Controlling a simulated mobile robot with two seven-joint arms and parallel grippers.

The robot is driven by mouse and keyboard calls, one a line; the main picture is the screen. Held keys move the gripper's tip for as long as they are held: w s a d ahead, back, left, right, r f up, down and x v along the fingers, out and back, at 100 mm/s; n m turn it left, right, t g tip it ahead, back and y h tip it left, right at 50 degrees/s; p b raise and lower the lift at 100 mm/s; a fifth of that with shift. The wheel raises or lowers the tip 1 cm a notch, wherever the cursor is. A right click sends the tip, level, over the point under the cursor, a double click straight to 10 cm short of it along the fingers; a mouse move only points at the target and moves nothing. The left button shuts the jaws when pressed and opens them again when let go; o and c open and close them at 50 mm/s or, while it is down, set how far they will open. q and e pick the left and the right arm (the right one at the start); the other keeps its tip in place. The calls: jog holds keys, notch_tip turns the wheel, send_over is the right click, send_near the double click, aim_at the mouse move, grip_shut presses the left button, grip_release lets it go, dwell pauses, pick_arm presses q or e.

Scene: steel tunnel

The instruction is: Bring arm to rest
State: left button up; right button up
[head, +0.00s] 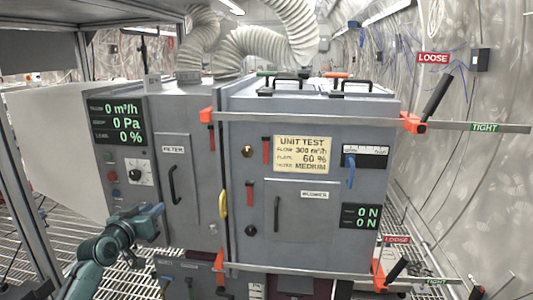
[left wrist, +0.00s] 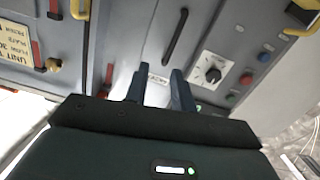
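My left arm, teal, comes in from the lower left of the head view. Its gripper (head: 157,212) is in front of the lower left part of the grey test unit (head: 235,150). In the left wrist view the two dark fingers (left wrist: 158,88) stand apart with nothing between them. That view is upside down; the filter door's black handle (left wrist: 175,38) and a control knob (left wrist: 212,70) show beyond the fingers. My right gripper cannot be made out in either view.
The unit's filter door handle (head: 173,184) and yellow handle (head: 222,204) stick out close to my gripper. Clamp bars with orange ends (head: 413,123) cross the unit's front. A metal frame post (head: 28,180) stands at the left. Grated flooring (head: 40,225) lies below.

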pick_arm(q)
jog(key=a+m+y, duration=0.2)
jog(key=a+y, duration=0.3)
jog(key=s+d+f+m+g+h, duration=0.1)
jog(key=s+d+f, duration=0.25)
jog(key=f, duration=0.25)
jog(key=s+d+f+h, duration=0.1)
jog(key=s+d+f, duration=0.25)
jog(key=f, duration=0.25)
jog(key=s+d+f+g+h, duration=0.1)
jog(key=s+d+f, duration=0.3)
jog(key=s, duration=0.6)
jog(key=s+d+f+g+h, duration=0.1)
jog(key=s+d+f, duration=0.4)
jog(key=s, duration=0.6)
jog(key=s+d+f+g+h, duration=0.1)
jog(key=s+d+f+g, duration=0.2)
jog(key=s, duration=0.8)
jog(key=shift+s+d+f, duration=0.25)
jog(key=shift+d+f, duration=0.65)
jog(key=shift+d, duration=0.1)
pick_arm(e)
jog(key=shift+g+h, duration=0.3)
jog(key=shift+h, duration=0.1)
jog(key=f, duration=0.1)
jog(key=d+f, duration=0.1)
jog(key=f, duration=0.1)
jog(key=shift+s+d+f, duration=0.2)
jog(key=shift+s+f, duration=0.1)
jog(key=shift+f, duration=0.1)
